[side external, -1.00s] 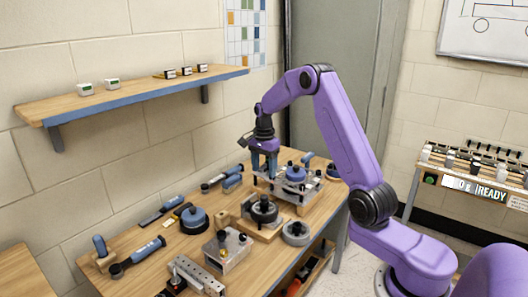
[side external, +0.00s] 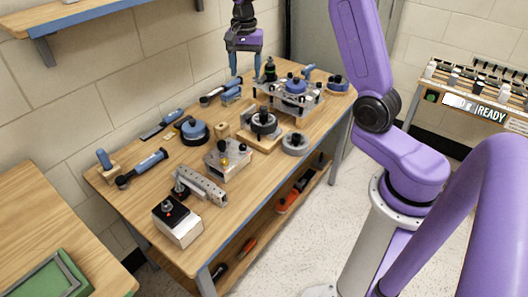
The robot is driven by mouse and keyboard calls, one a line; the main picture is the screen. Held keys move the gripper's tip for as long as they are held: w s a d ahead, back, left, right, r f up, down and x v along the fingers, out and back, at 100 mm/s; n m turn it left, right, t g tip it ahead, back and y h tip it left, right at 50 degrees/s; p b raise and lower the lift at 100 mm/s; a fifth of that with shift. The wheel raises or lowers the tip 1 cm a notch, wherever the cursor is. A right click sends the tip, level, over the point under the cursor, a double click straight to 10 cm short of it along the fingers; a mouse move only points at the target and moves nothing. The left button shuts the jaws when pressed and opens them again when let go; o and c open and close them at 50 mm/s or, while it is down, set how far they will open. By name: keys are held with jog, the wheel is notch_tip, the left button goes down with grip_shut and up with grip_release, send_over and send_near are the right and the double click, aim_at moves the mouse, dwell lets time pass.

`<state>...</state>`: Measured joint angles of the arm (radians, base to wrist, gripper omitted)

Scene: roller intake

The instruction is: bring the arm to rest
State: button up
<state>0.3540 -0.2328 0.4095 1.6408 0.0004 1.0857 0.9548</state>
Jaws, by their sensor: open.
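My purple arm stands to the right of the wooden workbench (side external: 143,207). My gripper (side external: 246,68) hangs above the back of the bench, pointing down. Its two blue fingers are apart, with nothing between them. The fingertips are close above or behind the fixture plate (side external: 272,100) in the picture; the exact gap cannot be told. The plate carries a blue round part (side external: 296,86) and a dark knobbed part (side external: 270,70).
On the bench are a blue-topped puck (side external: 194,131), a dark wheel on a wooden block (side external: 263,123), a grey ring (side external: 295,143), a metal block (side external: 229,163) and hand tools. A wall shelf (side external: 105,10) is upper left. A scale station (side external: 478,108) reading READY stands right.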

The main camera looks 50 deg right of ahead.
jog(key=s+a+r+n, duration=0.2)
jog(key=s+a+n, duration=1)
jog(key=s+a, duration=0.3)
jog(key=s+f+n, duration=0.2)
jog(key=s+n, duration=1.1)
jog(key=s, duration=0.7)
jog(key=shift+d+f, duration=0.15)
jog(key=shift+f, duration=0.2)
